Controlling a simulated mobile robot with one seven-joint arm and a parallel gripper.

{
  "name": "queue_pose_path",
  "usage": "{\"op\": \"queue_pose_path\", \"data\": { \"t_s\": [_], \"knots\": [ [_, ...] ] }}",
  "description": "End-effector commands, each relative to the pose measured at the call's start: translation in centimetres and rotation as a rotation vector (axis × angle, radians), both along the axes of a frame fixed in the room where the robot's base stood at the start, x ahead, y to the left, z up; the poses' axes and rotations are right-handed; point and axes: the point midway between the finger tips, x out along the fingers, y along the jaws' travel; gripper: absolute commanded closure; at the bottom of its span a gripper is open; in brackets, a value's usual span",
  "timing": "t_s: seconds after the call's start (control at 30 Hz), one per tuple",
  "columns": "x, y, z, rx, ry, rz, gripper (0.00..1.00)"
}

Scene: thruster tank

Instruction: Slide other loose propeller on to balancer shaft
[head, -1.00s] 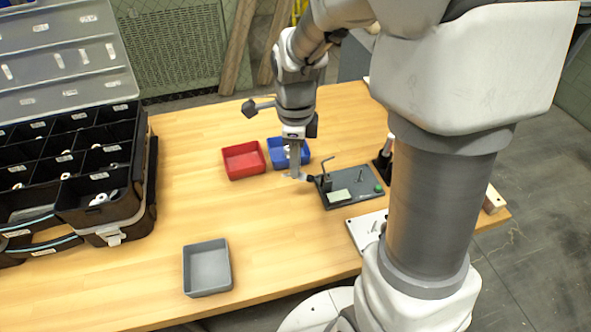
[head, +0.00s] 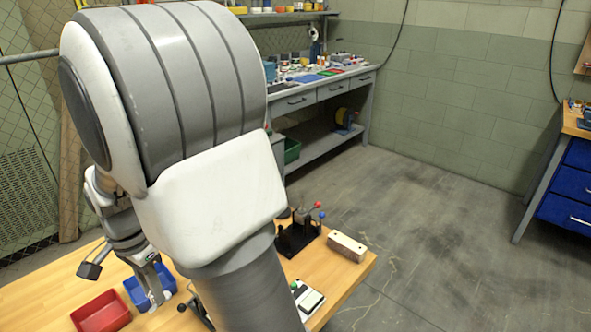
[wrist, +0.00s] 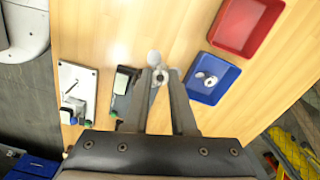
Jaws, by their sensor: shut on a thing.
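My gripper (wrist: 160,80) is shut on a pale propeller (wrist: 153,58), which shows between and just beyond its fingertips in the wrist view. In the head view the propeller (head: 157,298) is small and pale below my gripper, beside the blue bin. Another pale round part (wrist: 208,80) lies in the blue bin (wrist: 222,94).
A red bin (wrist: 228,40) stands beside the blue one. A black stand with red and blue knobs (head: 297,238) and a wooden block (head: 347,246) stand near the table's right end. Bare floor lies beyond.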

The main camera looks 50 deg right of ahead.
Motion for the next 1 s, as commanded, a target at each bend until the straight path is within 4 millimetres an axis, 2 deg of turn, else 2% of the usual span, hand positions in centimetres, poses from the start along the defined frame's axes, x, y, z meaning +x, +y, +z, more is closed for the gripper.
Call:
{"op": "queue_pose_path", "data": {
  "t_s": [0.7,0.83,1.0],
  "knots": [
    [3.9,-0.3,-0.5,0.0,0.0,1.09,1.0],
    [4.3,-0.3,-0.6,0.0,0.0,1.222,1.0],
    [4.6,-0.4,-0.6,0.0,0.001,1.308,1.0]
  ]
}}
